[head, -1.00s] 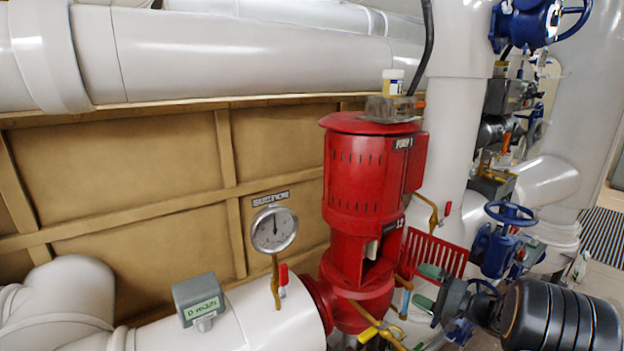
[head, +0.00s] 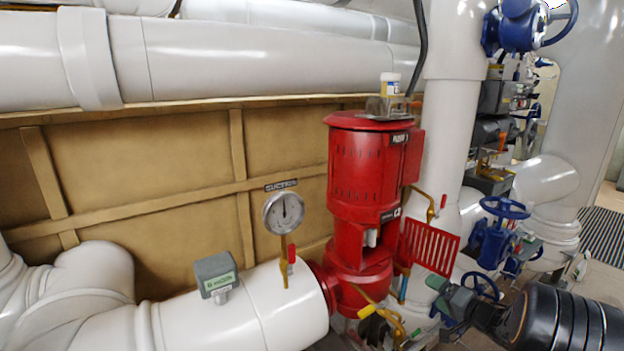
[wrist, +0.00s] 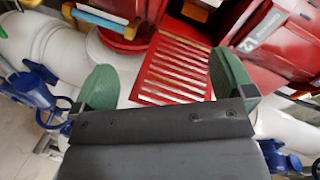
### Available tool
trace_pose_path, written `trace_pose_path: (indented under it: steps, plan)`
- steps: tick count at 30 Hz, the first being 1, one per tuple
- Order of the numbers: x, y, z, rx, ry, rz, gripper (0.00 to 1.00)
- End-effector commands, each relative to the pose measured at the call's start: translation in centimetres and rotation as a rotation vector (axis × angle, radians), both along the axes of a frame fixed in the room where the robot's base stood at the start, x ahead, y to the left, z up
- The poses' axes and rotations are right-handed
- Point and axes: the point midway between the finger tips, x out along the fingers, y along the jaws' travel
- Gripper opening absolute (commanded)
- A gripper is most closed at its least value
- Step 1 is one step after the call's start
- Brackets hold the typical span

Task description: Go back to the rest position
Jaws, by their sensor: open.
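My gripper (head: 438,295) is at the lower right of the head view, at the end of my dark arm. Its two green fingers stand apart with nothing held between them. In the wrist view my gripper (wrist: 165,82) shows the green fingers wide apart, with a red slatted guard (wrist: 178,68) beyond them. In the head view this red guard (head: 430,247) is just above the gripper, beside the red pump (head: 368,165). I cannot tell how large the gap between fingers and guard is.
A yellow-handled valve (head: 382,318) is left of my gripper. Blue handwheel valves (head: 503,208) are above right. A suction gauge (head: 284,213) and a grey meter (head: 216,277) stand on the white pipe (head: 240,315). A jar (head: 390,84) sits atop the pump.

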Motion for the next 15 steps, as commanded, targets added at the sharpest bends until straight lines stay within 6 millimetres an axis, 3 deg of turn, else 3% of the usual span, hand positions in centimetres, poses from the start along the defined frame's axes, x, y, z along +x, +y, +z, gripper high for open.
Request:
trace_pose_path:
  steps: [8, 11, 15]
  plan:
    - [-0.7, -5.6, -2.6, -0.521, 0.121, -0.31, 1.0]
    - [-2.8, -6.7, -2.5, -0.76, 0.271, -0.381, 1.0]
    - [-7.6, -5.3, -1.6, -0.998, 0.534, -0.351, 1.0]
